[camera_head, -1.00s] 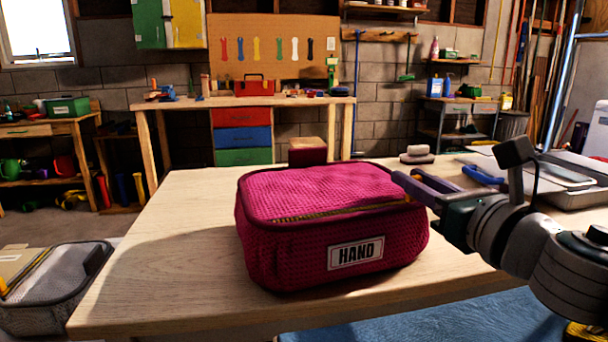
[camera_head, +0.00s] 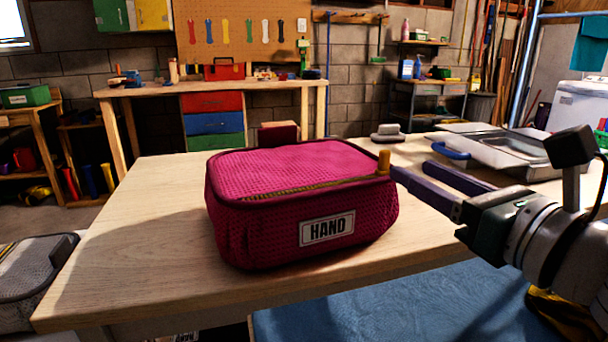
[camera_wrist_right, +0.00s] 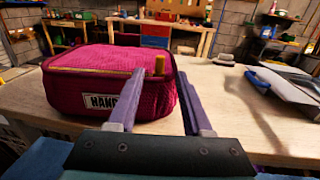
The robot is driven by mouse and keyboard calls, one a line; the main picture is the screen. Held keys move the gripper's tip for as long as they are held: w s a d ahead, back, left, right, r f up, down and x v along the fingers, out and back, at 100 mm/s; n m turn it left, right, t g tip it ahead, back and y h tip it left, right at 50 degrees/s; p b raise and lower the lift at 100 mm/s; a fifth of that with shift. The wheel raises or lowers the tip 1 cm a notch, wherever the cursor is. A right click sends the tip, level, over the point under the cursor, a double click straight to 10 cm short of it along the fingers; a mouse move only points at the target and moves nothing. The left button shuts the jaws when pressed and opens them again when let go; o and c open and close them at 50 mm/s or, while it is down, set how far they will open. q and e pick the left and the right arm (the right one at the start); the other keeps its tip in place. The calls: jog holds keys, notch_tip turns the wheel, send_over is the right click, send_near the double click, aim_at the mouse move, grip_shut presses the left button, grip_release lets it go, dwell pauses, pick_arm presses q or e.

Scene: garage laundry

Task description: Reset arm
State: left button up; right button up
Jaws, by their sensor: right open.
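My right gripper (camera_head: 410,172) is open and empty, just right of a magenta bag labelled "HAND" (camera_head: 290,220) on the wooden table. In the right wrist view the bag (camera_wrist_right: 95,82) lies left of and beyond the two purple fingers (camera_wrist_right: 160,95). The bag's lid looks closed, with a yellow zip line along its front edge. A small orange-yellow pull (camera_head: 384,162) stands up at its right corner. I cannot tell whether a fingertip touches the bag. My left gripper does not show.
The wooden table (camera_head: 130,235) has bare surface left of the bag. A grey metal tray (camera_head: 490,155), a blue-handled item (camera_head: 447,149) and a grey block (camera_head: 387,133) lie at its back right.

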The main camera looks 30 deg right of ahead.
jog(key=shift+s+a, duration=0.1)
jog(key=shift+s, duration=0.9)
jog(key=shift+r, duration=0.1)
jog(key=s+d+r+m+g+h+p, duration=0.1)
jog(key=s+r+m+g+h+p, duration=0.15)
jog(key=m+p, duration=0.45)
jog(key=s+d+r+m+g+h+p, duration=0.1)
jog(key=r+m+g+h+p, duration=0.2)
jog(key=m, duration=0.8)
jog(key=s+a+r+m+g+y+p, duration=0.3)
jog(key=s+a+m+g+y+p, duration=0.55)
jog(key=s+a+m+p, duration=0.55)
notch_tip(320, 180, up, 35)
jog(key=w+a+p, duration=0.1)
jog(key=p, duration=3.2)
jog(key=shift+m+h+p, duration=0.3)
jog(key=shift+p, duration=0.05)
